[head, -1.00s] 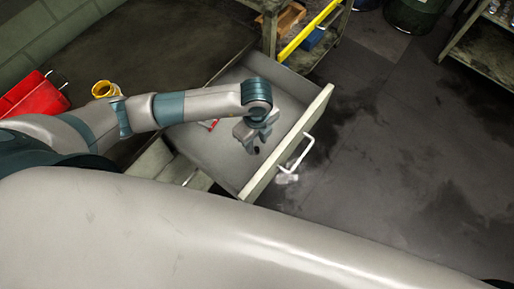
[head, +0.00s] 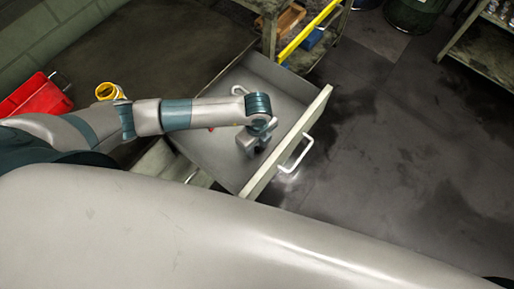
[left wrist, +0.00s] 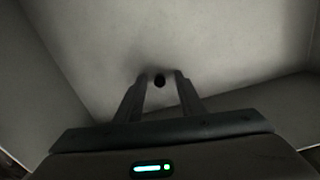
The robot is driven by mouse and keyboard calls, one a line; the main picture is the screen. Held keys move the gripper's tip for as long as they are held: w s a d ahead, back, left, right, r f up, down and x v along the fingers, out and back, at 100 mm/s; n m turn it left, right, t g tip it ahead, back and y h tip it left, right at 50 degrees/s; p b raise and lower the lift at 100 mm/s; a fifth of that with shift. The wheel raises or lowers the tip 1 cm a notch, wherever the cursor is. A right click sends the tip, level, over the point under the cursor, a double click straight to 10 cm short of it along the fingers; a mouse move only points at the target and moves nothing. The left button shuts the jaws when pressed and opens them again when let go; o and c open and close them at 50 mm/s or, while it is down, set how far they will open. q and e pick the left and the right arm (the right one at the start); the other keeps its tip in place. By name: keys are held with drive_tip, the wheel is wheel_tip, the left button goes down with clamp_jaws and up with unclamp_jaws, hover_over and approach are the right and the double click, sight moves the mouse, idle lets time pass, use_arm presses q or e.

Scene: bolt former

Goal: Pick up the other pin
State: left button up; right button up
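A small dark round pin end (left wrist: 159,81) shows in the left wrist view, against the pale drawer floor. My left gripper (left wrist: 160,84) is open, with one finger on each side of the pin and a thin gap to it on both sides. In the head view my left gripper (head: 249,149) points down inside the open drawer (head: 281,84), near its front panel. The pin cannot be made out in the head view. My right gripper is in no view.
The drawer's front panel (head: 291,140) with a white handle (head: 297,154) stands close to the left gripper. A small white curved item (head: 238,90) lies in the drawer, partly behind my arm. A red bin (head: 36,95) and a yellow cup (head: 108,91) stand on the bench top.

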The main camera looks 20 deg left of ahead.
sight(257, 149)
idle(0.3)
use_arm(q)
drive_tip(key=c, duration=0.9)
clamp_jaws()
drive_tip(key=shift+r, duration=0.15)
wheel_tip(257, 149, up, 9)
drive_tip(key=shift+f+b, duration=0.1)
drive_tip(key=shift+b, duration=0.85)
drive_tip(key=shift+r, duration=0.5)
